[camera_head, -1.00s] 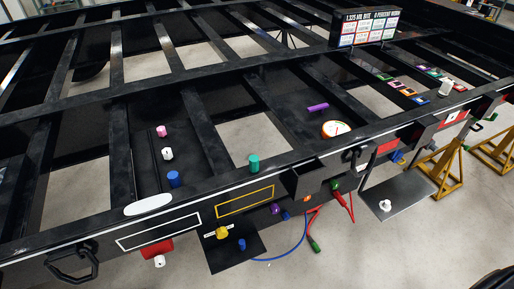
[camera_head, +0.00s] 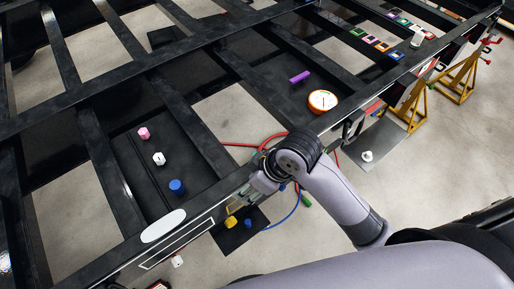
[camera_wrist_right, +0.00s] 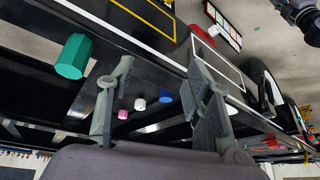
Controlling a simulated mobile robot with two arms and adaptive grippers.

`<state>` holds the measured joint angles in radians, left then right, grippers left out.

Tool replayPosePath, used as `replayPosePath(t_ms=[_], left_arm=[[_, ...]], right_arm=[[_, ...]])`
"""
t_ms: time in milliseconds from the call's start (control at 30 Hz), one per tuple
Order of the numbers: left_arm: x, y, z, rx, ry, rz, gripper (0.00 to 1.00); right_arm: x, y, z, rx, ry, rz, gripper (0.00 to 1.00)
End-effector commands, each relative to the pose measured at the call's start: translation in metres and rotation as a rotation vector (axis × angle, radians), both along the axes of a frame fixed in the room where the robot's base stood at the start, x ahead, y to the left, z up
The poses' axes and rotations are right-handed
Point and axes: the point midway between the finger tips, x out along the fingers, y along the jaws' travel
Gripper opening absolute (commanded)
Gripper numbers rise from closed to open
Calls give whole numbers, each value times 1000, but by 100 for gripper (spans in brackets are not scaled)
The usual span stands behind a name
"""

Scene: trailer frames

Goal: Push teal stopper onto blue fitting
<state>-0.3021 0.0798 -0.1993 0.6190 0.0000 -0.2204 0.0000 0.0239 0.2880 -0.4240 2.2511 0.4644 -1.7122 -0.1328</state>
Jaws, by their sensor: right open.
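The teal stopper (camera_wrist_right: 74,56) is a ribbed cylinder on the trailer frame's rail. It is at the left in the right wrist view, outside and apart from my right gripper's fingers. In the head view, my right arm and gripper hide it. My right gripper (camera_wrist_right: 160,72) is open and empty; in the head view it (camera_head: 262,184) is over the front rail. A blue cylinder (camera_head: 176,187) stands on the frame, also seen in the right wrist view (camera_wrist_right: 165,96). Another blue piece (camera_head: 248,224) is on the low black panel. I cannot tell which is the fitting. My left gripper is out of view.
A white cap (camera_head: 159,159) and a pink cap (camera_head: 144,133) stand behind the blue cylinder. A yellow piece (camera_head: 231,222) is on the low panel. A purple cylinder (camera_head: 299,77) and a round orange-rimmed gauge (camera_head: 322,101) lie right. Open gaps separate the crossbeams.

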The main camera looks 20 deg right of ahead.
Motion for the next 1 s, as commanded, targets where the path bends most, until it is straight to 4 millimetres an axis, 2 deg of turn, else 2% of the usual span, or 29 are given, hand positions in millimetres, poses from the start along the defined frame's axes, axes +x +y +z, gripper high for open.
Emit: replayPosePath(t_ms=[33, 300, 467, 700, 1000], left_arm=[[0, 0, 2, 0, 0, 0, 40], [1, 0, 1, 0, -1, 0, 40], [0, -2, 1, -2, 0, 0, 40], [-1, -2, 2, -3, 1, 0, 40], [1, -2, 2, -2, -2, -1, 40]], right_arm=[[4, 3, 10, -8, -12, 38, 46], [23, 14, 33, -61, -20, 238, 46], [37, 12, 54, -132, -17, 388, 46], [60, -14, 96, -290, 27, 596, 46], [74, -49, 141, -417, 97, 708, 46]])
